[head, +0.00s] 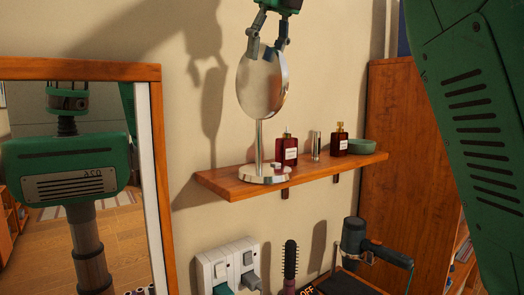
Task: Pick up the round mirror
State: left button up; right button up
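The round mirror (262,88) is a silver disc on a thin stem with a round base (264,175). It stands upright on the wooden shelf (235,187). My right gripper (268,47) is at the top of the mirror, pointing down. Its two dark fingers are spread apart, with their tips at the disc's upper edge. I cannot tell whether they touch it. My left gripper is not in view.
Beside the mirror on the shelf are a red bottle (287,152), a slim silver tube (316,146), a dark red bottle (339,141) and a green bowl (361,146). A hair dryer (354,236) and brush (290,262) are below. A wood-framed wall mirror (155,130) stands left.

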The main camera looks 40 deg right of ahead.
send_over(259, 114)
jog(key=w, duration=0.1)
jog(key=f, duration=0.3)
jog(key=d+f, duration=0.1)
jog(key=f, duration=0.1)
jog(key=shift+w+f, duration=0.1)
jog(key=shift+f, duration=0.1)
grip_shut()
